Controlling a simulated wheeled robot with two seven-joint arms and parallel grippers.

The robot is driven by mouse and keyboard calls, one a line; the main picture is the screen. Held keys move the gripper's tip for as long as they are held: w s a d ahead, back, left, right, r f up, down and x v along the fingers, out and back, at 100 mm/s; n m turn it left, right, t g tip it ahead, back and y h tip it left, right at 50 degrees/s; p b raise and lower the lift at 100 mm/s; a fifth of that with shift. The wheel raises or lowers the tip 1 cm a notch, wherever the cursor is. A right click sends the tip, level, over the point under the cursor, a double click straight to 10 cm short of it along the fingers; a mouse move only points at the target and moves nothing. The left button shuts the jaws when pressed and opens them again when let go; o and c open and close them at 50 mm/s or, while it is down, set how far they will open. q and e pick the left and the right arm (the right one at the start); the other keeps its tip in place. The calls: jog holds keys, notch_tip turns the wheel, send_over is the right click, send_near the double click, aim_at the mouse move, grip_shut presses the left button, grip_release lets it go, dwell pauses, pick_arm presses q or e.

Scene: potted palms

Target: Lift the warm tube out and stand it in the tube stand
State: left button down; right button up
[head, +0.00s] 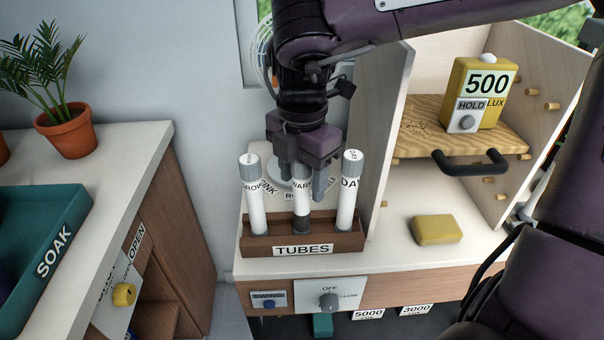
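The warm tube (302,202), white with a dark lower part and the label "WARM" partly showing, is upright at the middle of the brown wooden tube stand (345,243) marked "TUBES". I cannot tell whether its lower end is fully seated. My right gripper (303,185) points down over its top, with one finger on each side. The fingers look spread wider than the tube, and its cap is hidden by the gripper. The grow tube (255,205) stands to the left and the day tube (347,200) to the right, both grey-capped. My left gripper is not in view.
Behind the stand is a pale round thing (272,187) with labels. Right of it are a yellow block (436,229) and a wooden shelf (409,139) with a lux meter (478,95). A teal SOAK tray (40,262) and potted palm (68,130) are left. A gap separates the counters.

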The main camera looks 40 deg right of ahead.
dwell(0.4)
notch_tip(320, 180, up, 11)
jog(key=p, duration=0.9)
jog(key=shift+a+f+m+p, duration=0.2)
jog(key=shift+a+m+p, duration=0.1)
jog(key=shift+m+p, duration=0.5)
jog(key=m+p, duration=0.1)
jog(key=a+m, duration=0.1)
jog(key=m, duration=0.1)
jog(key=shift+f+m+p, duration=0.2)
jog(key=shift+m+p, duration=0.1)
jog(key=shift+p, duration=0.05)
jog(key=a+m+p, duration=0.1)
jog(key=m+p, duration=0.1)
jog(key=m, duration=0.3)
jog(key=s+a+m+p, duration=0.1)
jog(key=a+m+p, duration=0.1)
jog(key=m, duration=0.3)
jog(key=s+a+m+p, duration=0.1)
jog(key=m+p, duration=0.3)
jog(key=m, duration=0.1)
jog(key=shift+s+a+f, duration=0.1)
jog(key=shift+a+f, duration=0.05)
jog(key=shift+a, duration=0.25)
